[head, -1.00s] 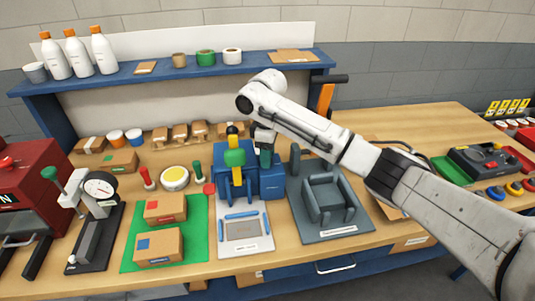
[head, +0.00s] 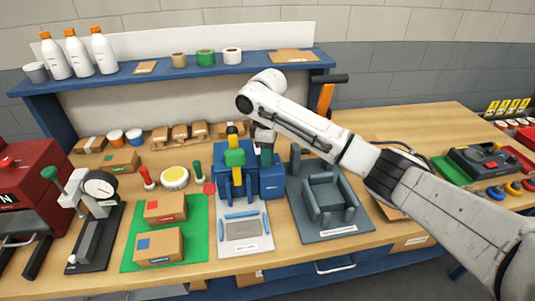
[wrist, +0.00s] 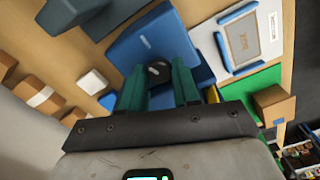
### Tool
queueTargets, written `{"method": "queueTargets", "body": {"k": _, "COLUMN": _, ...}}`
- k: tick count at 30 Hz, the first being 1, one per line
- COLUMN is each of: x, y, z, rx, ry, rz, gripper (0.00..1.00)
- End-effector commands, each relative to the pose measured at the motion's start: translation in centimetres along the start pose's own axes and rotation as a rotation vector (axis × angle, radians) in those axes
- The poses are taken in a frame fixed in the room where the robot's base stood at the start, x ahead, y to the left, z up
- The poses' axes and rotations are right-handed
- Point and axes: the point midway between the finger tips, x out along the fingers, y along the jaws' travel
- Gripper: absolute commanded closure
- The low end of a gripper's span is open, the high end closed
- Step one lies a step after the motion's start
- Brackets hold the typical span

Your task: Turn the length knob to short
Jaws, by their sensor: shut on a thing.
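The blue stacker machine (head: 270,182) stands at the middle of the bench, with a yellow and green lever (head: 235,158) at its front left. My gripper (head: 265,150) reaches down at the machine's top from the right. In the wrist view, the two teal fingers of my gripper (wrist: 159,74) are closed around a dark round knob (wrist: 158,68) on the blue body (wrist: 150,42). The fingers hide its sides, and I cannot read its label or pointer. In the head view the knob is hidden by the gripper and arm.
A grey fixture (head: 331,205) stands close right of the machine. A green mat (head: 138,237) with boxes lies to its left, beside a dial gauge stand (head: 98,205). A blue shelf (head: 180,73) with bottles and tape rolls is behind. Bare bench lies at the back right.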

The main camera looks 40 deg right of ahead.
Motion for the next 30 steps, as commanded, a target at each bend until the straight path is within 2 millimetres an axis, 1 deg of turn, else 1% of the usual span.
{"method": "queueTargets", "body": {"k": 5, "x": -0.05, "y": -0.02, "z": 0.00, "rx": -0.063, "ry": -0.001, "rz": -0.001, "gripper": 0.99}}
{"method": "queueTargets", "body": {"k": 8, "x": -0.05, "y": -0.04, "z": 0.00, "rx": -0.129, "ry": 0.000, "rz": -0.001, "gripper": 0.99}}
{"method": "queueTargets", "body": {"k": 30, "x": -0.04, "y": -0.01, "z": -0.03, "rx": -0.810, "ry": 0.001, "rz": 0.000, "gripper": 0.99}}
